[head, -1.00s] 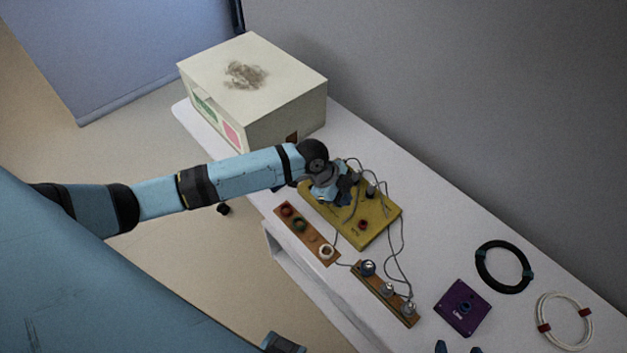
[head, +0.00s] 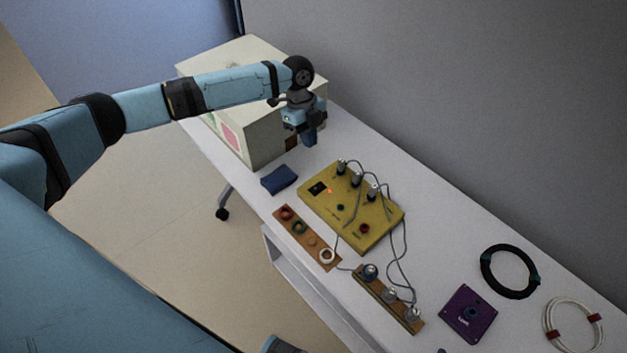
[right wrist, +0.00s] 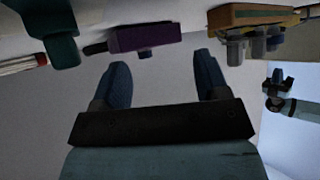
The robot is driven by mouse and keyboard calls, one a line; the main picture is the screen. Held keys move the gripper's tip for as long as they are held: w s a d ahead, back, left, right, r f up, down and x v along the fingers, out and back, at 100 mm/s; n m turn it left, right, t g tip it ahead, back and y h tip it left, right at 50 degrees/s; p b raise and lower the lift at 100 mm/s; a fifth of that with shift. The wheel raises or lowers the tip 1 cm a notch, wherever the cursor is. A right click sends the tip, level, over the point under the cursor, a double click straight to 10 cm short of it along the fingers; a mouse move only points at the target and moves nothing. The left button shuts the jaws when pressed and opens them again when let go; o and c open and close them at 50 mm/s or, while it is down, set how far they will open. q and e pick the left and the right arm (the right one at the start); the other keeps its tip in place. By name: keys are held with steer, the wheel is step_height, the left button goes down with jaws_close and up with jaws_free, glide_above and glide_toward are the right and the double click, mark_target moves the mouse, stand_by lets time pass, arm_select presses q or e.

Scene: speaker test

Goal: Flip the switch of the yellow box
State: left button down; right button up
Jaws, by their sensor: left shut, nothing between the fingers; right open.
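The yellow box (head: 375,235) lies on the white table in the head view, with cables plugged into its far side. A black switch (head: 317,188) sits near its left corner, with a small glowing orange light (head: 330,191) beside it. I cannot tell the switch's position. My left gripper (head: 309,140) is shut and empty, pointing down above the table, up and left of the yellow box and apart from it. My right gripper (right wrist: 163,80) is open and empty in the right wrist view.
A cream box (head: 285,120) stands behind my left gripper. A dark blue block (head: 279,179) lies left of the yellow box. Two wooden strips (head: 312,241) (head: 388,299), a purple box (head: 469,314), a black coil (head: 510,271) and a white coil (head: 573,325) lie nearby.

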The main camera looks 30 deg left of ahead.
mark_target(315, 189)
arm_select(q)
steer(key=x, duration=0.8)
steer(key=a+p+x, duration=0.1)
steer(key=x, duration=0.4)
steer(key=shift+f, duration=0.25)
arm_select(e)
steer(key=shift+r, duration=0.5)
arm_select(q)
steer(key=shift+s+f, duration=0.1)
steer(key=shift+f, duration=0.3)
